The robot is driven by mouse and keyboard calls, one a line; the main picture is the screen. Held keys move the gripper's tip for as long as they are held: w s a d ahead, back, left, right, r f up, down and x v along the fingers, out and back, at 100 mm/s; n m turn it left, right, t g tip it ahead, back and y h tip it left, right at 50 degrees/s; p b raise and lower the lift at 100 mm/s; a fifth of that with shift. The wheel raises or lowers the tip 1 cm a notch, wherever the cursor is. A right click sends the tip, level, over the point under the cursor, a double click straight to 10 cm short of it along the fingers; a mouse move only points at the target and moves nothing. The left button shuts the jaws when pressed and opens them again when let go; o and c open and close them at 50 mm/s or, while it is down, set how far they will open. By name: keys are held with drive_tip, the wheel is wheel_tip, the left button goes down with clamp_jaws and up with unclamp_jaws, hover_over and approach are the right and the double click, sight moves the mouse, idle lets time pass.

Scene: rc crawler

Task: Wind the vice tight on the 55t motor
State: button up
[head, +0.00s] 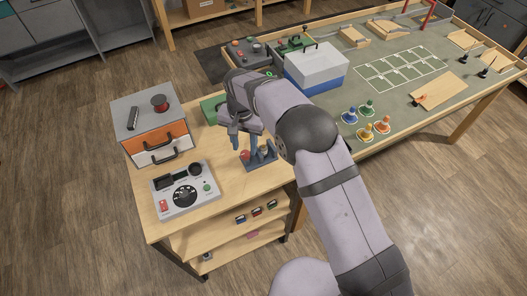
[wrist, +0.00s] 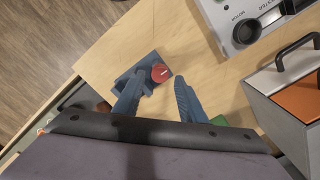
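A blue-grey vice (head: 263,155) stands on the wooden workbench top, close to the bench's right edge. It also shows in the wrist view (wrist: 146,62), with a round red part (wrist: 160,73) on it that has a pale mark. The red part shows in the head view (head: 245,155) too. My gripper (wrist: 159,85) is open, pointing down over the vice, and the red part appears between its fingertips. I cannot tell whether the fingers touch it. In the head view my gripper (head: 243,143) partly covers the vice. I cannot make out the 55t motor in its jaws.
A grey control box with a dial (head: 185,188) and an orange-and-white drawer cabinet (head: 153,130) stand left on the bench. Small coloured items (head: 257,211) sit on the shelf below. A green object (head: 212,107) lies behind my gripper. The bench front is clear.

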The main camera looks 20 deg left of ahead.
drive_tip(key=shift+f+b, duration=0.65)
drive_tip(key=shift+f, duration=0.65)
drive_tip(key=c, duration=0.9)
drive_tip(key=shift+m, duration=1.5)
drive_tip(key=shift+m+p, duration=0.3)
drive_tip(key=shift+m, duration=1.2)
